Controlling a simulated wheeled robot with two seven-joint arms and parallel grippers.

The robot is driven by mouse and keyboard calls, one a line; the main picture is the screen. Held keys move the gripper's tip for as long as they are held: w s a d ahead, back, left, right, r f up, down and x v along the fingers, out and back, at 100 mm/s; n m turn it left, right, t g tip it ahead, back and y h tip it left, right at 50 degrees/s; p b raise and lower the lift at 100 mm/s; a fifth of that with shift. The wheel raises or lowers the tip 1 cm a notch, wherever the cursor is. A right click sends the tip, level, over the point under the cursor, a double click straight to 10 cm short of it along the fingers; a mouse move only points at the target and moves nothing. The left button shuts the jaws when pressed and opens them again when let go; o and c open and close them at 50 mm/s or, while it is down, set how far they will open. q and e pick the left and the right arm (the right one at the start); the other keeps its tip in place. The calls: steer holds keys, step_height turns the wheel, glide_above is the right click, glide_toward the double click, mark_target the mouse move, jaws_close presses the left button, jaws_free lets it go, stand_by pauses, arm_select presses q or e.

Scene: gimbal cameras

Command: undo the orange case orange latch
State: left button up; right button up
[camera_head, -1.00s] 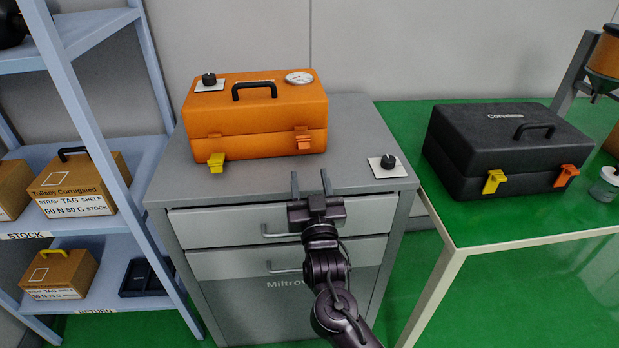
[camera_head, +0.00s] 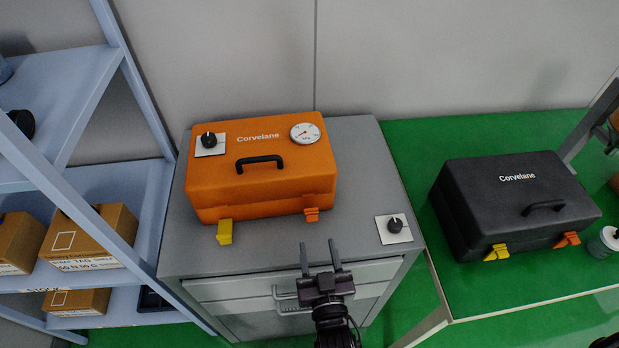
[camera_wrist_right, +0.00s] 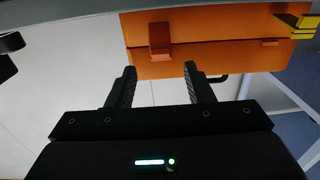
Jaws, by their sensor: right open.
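The orange case (camera_head: 262,172) stands closed on the grey cabinet, with a black handle on its lid. Its orange latch (camera_head: 311,215) is at the right of the front face and appears to lie flat across the seam. Its yellow latch (camera_head: 225,232) at the left front sticks outward. My right gripper (camera_head: 319,243) is open and empty, in front of and below the orange latch, apart from it. In the right wrist view the orange latch (camera_wrist_right: 159,40) lies just beyond and between the open fingertips (camera_wrist_right: 159,70). The yellow latch (camera_wrist_right: 298,24) is at upper right. My left gripper is out of view.
The grey cabinet (camera_head: 360,150) has a knob on a white plate (camera_head: 394,228) right of the case. A black case (camera_head: 515,205) with yellow and orange latches is on the green table (camera_head: 500,285). A shelf with boxes (camera_head: 92,240) stands left.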

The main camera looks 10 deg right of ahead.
mark_target(310, 213)
steer(key=shift+s+r, duration=0.1)
steer(key=shift+r, duration=0.1)
steer(key=w+p, duration=0.2)
steer(key=w, duration=0.5)
steer(key=shift+w+a, duration=0.1)
steer(key=shift+a, duration=0.05)
steer(key=shift+c, duration=0.2)
